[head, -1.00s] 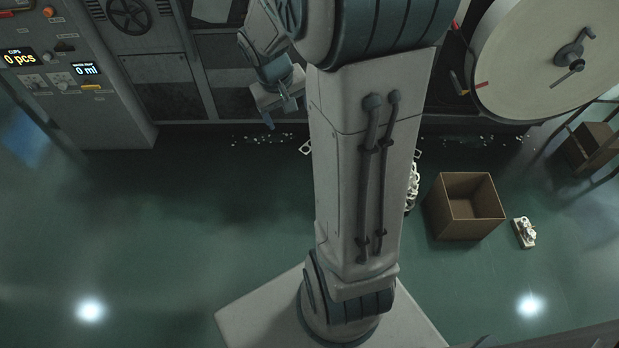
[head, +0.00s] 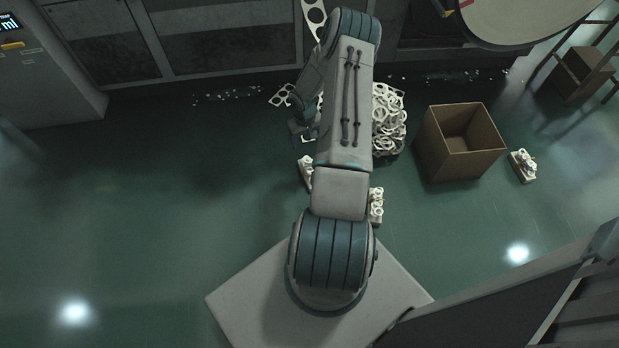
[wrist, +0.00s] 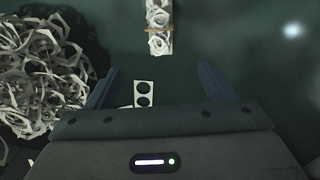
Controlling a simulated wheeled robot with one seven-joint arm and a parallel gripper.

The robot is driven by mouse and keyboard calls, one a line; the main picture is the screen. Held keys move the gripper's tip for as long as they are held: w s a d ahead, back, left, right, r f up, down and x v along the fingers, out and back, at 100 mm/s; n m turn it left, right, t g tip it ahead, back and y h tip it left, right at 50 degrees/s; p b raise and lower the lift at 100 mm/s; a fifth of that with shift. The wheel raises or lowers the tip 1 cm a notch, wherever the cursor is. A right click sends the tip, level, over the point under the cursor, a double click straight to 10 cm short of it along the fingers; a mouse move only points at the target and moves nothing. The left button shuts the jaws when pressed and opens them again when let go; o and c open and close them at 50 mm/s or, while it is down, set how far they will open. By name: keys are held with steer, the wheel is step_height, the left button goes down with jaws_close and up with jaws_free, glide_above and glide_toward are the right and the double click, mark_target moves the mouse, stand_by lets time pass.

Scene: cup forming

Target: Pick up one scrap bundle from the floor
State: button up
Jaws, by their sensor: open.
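In the wrist view a scrap bundle (wrist: 159,27) of pale ring-shaped pieces with a tan band lies on the dark floor at the top middle. My gripper (wrist: 159,66) is open and empty, its two dark fingers pointing toward the bundle, which lies beyond the fingertips. In the head view one bundle (head: 305,170) shows left of my arm, another (head: 376,205) right of it, and a third (head: 523,166) right of the cardboard box. My arm partly hides the first two. I cannot tell which one the wrist view shows.
A large loose scrap heap (head: 390,120) stands beside my arm; it also fills the left of the wrist view (wrist: 40,75). A flat scrap piece with two holes (wrist: 145,93) shows between the fingers. An open cardboard box (head: 460,150) stands right. The left floor is clear.

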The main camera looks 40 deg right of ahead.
mark_target(305, 164)
steer(key=f+b, duration=0.1)
steer(key=f, duration=0.3)
steer(key=f+b, duration=0.1)
steer(key=f, duration=0.4)
steer(key=s+f+b, duration=0.1)
steer(key=f+b, duration=0.1)
steer(key=f, duration=0.3)
steer(key=shift+s+d, duration=0.1)
steer(key=shift+d, duration=0.1)
steer(key=shift+d+f+b, duration=0.1)
steer(key=shift+f+b, duration=1.55)
steer(key=shift+f, duration=1.4)
steer(key=c, duration=1.2)
